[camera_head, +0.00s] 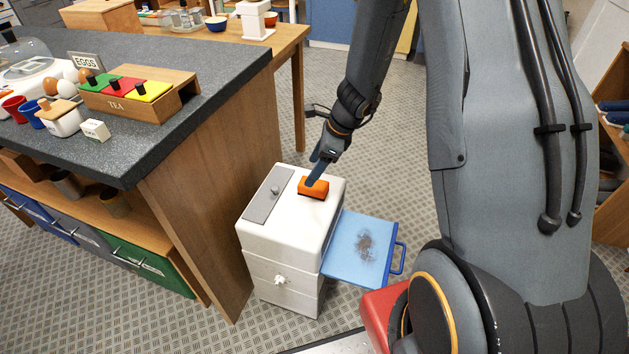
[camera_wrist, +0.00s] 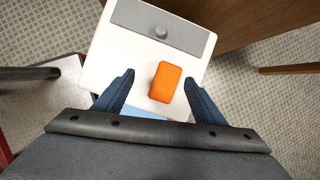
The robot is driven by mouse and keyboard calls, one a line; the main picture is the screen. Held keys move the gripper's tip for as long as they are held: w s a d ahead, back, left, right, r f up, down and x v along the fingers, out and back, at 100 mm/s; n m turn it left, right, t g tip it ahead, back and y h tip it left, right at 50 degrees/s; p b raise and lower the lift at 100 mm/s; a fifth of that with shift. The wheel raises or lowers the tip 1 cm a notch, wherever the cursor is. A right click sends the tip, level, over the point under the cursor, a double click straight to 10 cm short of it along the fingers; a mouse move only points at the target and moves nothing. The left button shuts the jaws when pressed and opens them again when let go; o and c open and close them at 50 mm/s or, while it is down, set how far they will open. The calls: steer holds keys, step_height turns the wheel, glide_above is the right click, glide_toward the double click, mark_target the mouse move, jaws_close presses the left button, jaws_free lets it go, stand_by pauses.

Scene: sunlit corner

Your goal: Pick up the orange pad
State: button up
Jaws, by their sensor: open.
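The orange pad (camera_head: 314,188) lies on the white top of a small cabinet (camera_head: 290,230). It looks like a small block with a dark underside in the head view. In the wrist view the orange pad (camera_wrist: 165,82) lies between my two blue fingers, nearer the right one, with gaps on both sides. My gripper (camera_head: 319,172) is open and comes down from above, close to the pad. In the wrist view my gripper (camera_wrist: 158,80) holds nothing. In the head view a finger overlaps part of the pad; I cannot tell whether they touch.
A grey panel with a knob (camera_head: 268,194) covers the left part of the cabinet top. A blue tray (camera_head: 352,248) with a dark smudge sticks out at the cabinet's right. The dark counter (camera_head: 200,70) with a tea box (camera_head: 137,97) stands close on the left.

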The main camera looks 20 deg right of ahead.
mark_target(320, 185)
steer(key=d+f+m, duration=0.2)
steer(key=shift+w+d+f+m+p, duration=0.3)
steer(key=shift+d+f+p, duration=0.1)
steer(key=x, duration=0.2)
steer(key=shift+f, duration=0.3)
steer(key=shift+x, duration=2.5)
steer(key=shift+w+f+b, duration=0.15)
steer(key=shift+w+b, duration=0.05)
steer(key=shift+b, duration=0.25)
steer(key=c, duration=1.1)
steer(key=shift+r+p, duration=0.35)
steer(key=shift+p, duration=0.15)
step_height(320, 185, up, 10)
steer(key=shift+f+p, duration=0.1)
steer(key=shift+p, duration=0.3)
